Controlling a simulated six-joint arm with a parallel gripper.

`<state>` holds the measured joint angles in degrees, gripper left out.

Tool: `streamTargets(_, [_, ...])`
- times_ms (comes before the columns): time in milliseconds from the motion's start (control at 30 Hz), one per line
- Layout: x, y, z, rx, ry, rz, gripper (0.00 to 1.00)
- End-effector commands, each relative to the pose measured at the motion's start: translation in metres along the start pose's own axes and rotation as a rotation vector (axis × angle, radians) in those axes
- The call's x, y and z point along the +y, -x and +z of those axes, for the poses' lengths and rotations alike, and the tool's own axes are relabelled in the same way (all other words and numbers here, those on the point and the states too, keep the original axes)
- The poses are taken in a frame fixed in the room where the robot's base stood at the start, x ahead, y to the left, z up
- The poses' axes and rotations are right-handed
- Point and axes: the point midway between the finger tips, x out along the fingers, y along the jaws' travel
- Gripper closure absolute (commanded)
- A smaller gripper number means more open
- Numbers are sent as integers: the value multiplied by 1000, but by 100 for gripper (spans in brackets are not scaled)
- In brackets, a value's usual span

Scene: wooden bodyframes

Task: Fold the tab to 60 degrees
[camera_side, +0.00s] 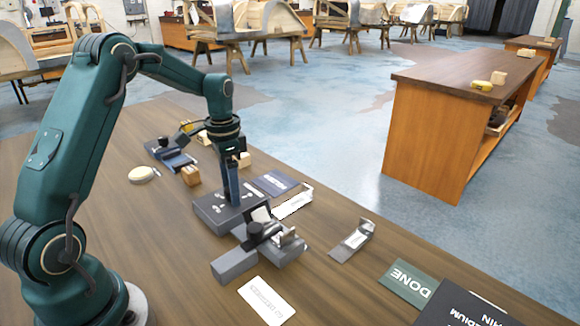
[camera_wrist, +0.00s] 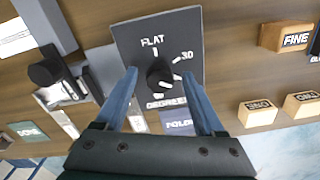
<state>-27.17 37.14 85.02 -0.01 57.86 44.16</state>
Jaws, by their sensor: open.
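My gripper (camera_side: 231,196) (camera_wrist: 159,76) points down over a dark dial plate (camera_side: 211,211) (camera_wrist: 128,42), marked "FLAT", "30" and "DEGREES". Its blue fingers are open, one on each side of the black knob (camera_wrist: 160,72); I cannot tell whether they touch it. The knob's exact setting is unclear. A grey folding fixture (camera_side: 235,264) with a black clamp knob stands in front of the plate, and shows at left in the wrist view (camera_wrist: 84,84). A pale metal piece (camera_side: 260,214) lies by the fixture; I cannot tell whether it is the tab.
A white-labelled strip (camera_side: 293,203) and a bent metal piece (camera_side: 353,241) lie to the right. A green "DONE" mat (camera_side: 407,283) and a dark sign (camera_side: 462,307) are near the front right. Wooden blocks (camera_side: 191,176) and another device (camera_side: 170,153) stand behind. A white card (camera_side: 266,300) lies in front.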

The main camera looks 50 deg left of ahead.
Motion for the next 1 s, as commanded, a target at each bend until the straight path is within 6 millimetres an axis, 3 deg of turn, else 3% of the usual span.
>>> streamTargets(400, [0, 48, 0, 3, 0, -3, 29])
streamTargets(767, [1, 50, -2, 2, -6, -2, 29])
streamTargets(867, [6, 65, -8, 34, -30, -32, 29])
streamTargets(1000, [30, 99, -13, 96, -93, -84, 29])
